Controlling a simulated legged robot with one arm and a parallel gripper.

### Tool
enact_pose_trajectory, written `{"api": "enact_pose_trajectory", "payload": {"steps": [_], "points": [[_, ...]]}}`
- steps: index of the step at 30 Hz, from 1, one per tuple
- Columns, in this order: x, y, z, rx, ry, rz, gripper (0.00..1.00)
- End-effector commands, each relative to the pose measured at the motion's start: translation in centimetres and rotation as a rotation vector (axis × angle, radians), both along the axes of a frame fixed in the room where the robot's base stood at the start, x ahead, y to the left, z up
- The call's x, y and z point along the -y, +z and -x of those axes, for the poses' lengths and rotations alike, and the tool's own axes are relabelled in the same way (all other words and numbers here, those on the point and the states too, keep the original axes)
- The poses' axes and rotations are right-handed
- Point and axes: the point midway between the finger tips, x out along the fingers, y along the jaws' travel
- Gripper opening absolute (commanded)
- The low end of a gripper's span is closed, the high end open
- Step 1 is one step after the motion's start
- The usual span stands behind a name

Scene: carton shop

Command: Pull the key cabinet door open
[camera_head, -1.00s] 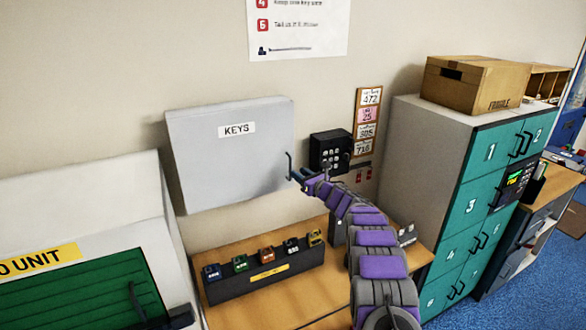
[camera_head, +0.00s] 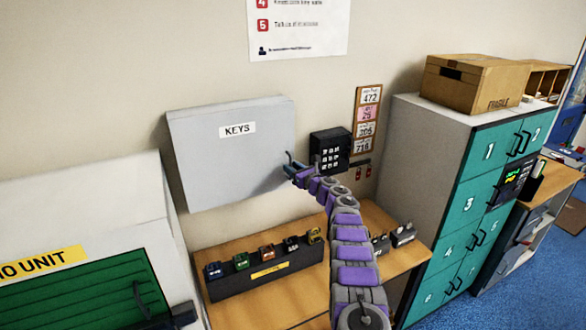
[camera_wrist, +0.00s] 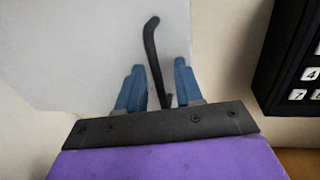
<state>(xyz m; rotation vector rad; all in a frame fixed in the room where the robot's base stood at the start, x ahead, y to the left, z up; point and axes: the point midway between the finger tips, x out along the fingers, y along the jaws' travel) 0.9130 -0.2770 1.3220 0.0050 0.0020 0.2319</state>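The key cabinet (camera_head: 230,165) is a grey wall box with a "KEYS" label. Its door (camera_wrist: 90,50) looks shut and fills much of the wrist view. The dark handle (camera_head: 288,158) is at the door's right edge. In the wrist view the bent black handle (camera_wrist: 153,45) stands between my two blue fingers. My gripper (camera_wrist: 157,80) is open, with a finger on each side of the handle and gaps showing. In the head view my gripper (camera_head: 292,171) is at the handle, and its fingers are small there.
A black keypad (camera_head: 330,150) is on the wall just right of the cabinet; it also shows in the wrist view (camera_wrist: 295,60). Teal lockers (camera_head: 470,210) stand to the right.

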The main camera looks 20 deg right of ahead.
Motion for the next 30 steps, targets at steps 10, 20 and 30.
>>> {"api": "enact_pose_trajectory", "payload": {"steps": [10, 20, 30], "points": [[0.07, 0.06, -0.06, 0.0, -0.002, 0.002, 0.36], [0.08, 0.07, -0.06, 0.0, -0.002, 0.002, 0.06], [0.28, 0.09, 0.0, 0.001, -0.004, 0.002, 0.0]]}}
